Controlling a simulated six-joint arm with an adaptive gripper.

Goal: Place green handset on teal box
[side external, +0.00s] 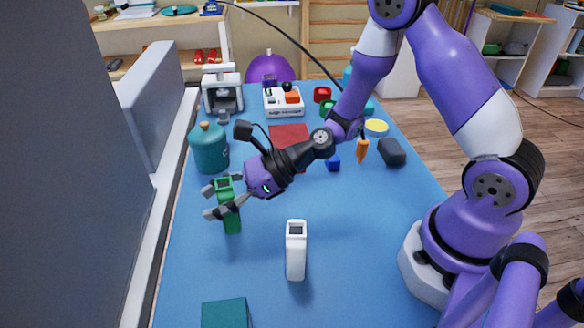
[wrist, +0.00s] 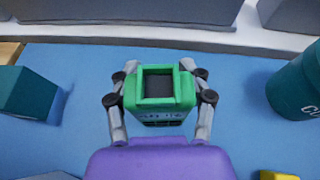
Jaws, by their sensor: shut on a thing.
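The green handset (side external: 231,217) is upright between the fingers of my gripper (side external: 222,199), which is shut on it. In the wrist view the handset (wrist: 160,92) shows its dark-screened top end, with a finger of my gripper (wrist: 160,98) on each side. I cannot tell whether its lower end touches the blue table. The teal box (side external: 226,314) sits at the near edge of the side view, partly cut off, apart from the handset. It also shows at the left of the wrist view (wrist: 28,94).
A white handset (side external: 296,252) stands upright nearby, right of the green one. A teal canister (side external: 208,148) stands behind my gripper. A grey wall panel (side external: 158,105) runs along the left edge. Blue table between handset and teal box is clear.

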